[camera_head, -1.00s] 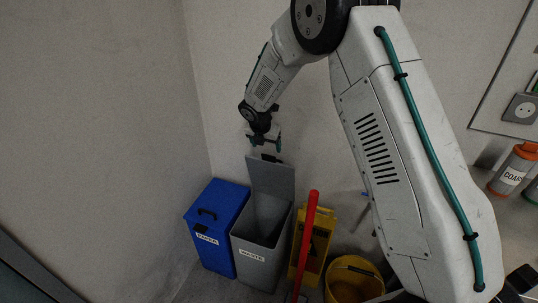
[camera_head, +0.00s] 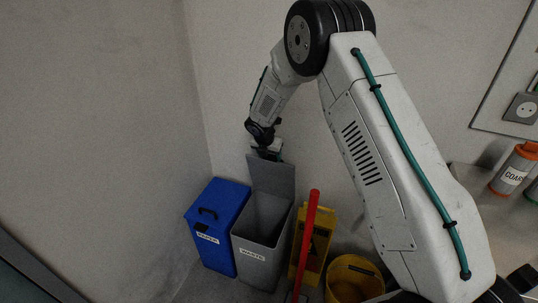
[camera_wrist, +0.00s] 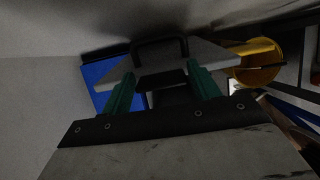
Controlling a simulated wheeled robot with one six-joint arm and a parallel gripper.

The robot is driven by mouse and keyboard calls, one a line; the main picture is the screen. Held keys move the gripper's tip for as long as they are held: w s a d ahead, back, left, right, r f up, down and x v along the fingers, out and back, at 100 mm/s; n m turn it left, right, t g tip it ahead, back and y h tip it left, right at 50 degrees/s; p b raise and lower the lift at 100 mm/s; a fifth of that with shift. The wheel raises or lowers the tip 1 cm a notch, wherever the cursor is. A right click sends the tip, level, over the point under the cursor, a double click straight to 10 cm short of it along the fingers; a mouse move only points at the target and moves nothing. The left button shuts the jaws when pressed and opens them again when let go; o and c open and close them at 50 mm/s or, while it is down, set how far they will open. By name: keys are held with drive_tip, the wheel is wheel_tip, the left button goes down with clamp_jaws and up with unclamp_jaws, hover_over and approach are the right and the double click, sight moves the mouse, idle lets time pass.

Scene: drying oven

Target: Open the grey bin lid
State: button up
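The grey bin (camera_head: 255,255), labelled WASTE, stands on the floor with its lid (camera_head: 272,178) raised upright at the back, its inside in view. In the wrist view, the lid (camera_wrist: 205,55) and its black handle (camera_wrist: 160,46) lie just past the fingertips. My gripper (camera_head: 268,153) is at the lid's top edge, its tips partly hidden behind the lid. In the wrist view, the green fingers of my gripper (camera_wrist: 163,72) are apart with no object clamped between them. Whether they touch the lid I cannot tell.
A closed blue bin (camera_head: 217,222) stands left of the grey bin. A red pole (camera_head: 306,235), a yellow floor sign (camera_head: 318,248) and a yellow bucket (camera_head: 354,280) stand to the right. Walls close in behind and left.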

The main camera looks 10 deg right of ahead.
drive_tip(key=c, duration=0.9)
drive_tip(key=shift+w+d+r, duration=0.15)
drive_tip(key=shift+w+d, duration=0.35)
drive_tip(key=shift+w, duration=0.25)
drive_tip(key=shift+w+d+r, duration=0.15)
drive_tip(key=shift+w+d, duration=0.35)
drive_tip(key=shift+w, duration=0.2)
drive_tip(key=o, duration=1.4)
drive_tip(key=shift+r, duration=0.1)
drive_tip(key=v, duration=0.7)
drive_tip(key=shift+s+a+r, duration=0.1)
drive_tip(key=shift+a+r, duration=0.05)
drive_tip(key=shift+r, duration=0.15)
